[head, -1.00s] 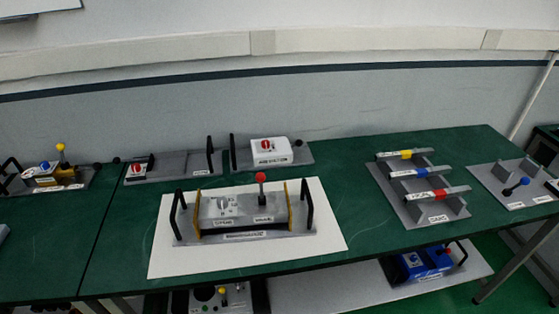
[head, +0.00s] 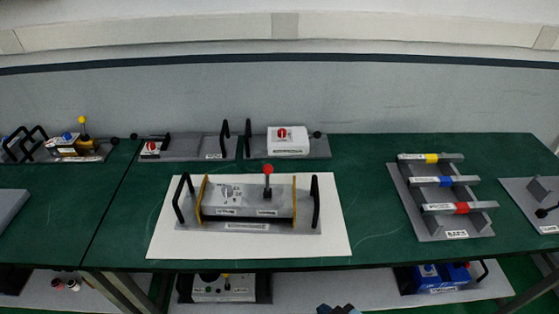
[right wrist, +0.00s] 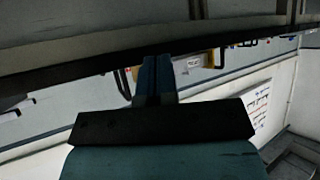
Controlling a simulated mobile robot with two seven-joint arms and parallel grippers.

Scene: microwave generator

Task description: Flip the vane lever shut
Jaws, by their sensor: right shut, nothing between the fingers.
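A grey device (head: 246,200) with yellow end plates and black handles stands on a white sheet (head: 165,243) on the green bench. A lever with a red ball (head: 267,170) stands upright at the right part of its top. A small knob and dial sit on its left part. The labels are too small to read. My right gripper (head: 338,308) just shows at the bottom edge of the head view, well in front of and apart from the device. In the right wrist view its fingers (right wrist: 155,72) are together and empty. My left gripper is not in view.
A rack with yellow, blue and red-marked bars (head: 440,205) stands to the right. A white box with a red knob (head: 288,140) is behind the device. A lower shelf (head: 325,293) holds a blue unit (head: 440,275). Bare bench lies on both sides of the sheet.

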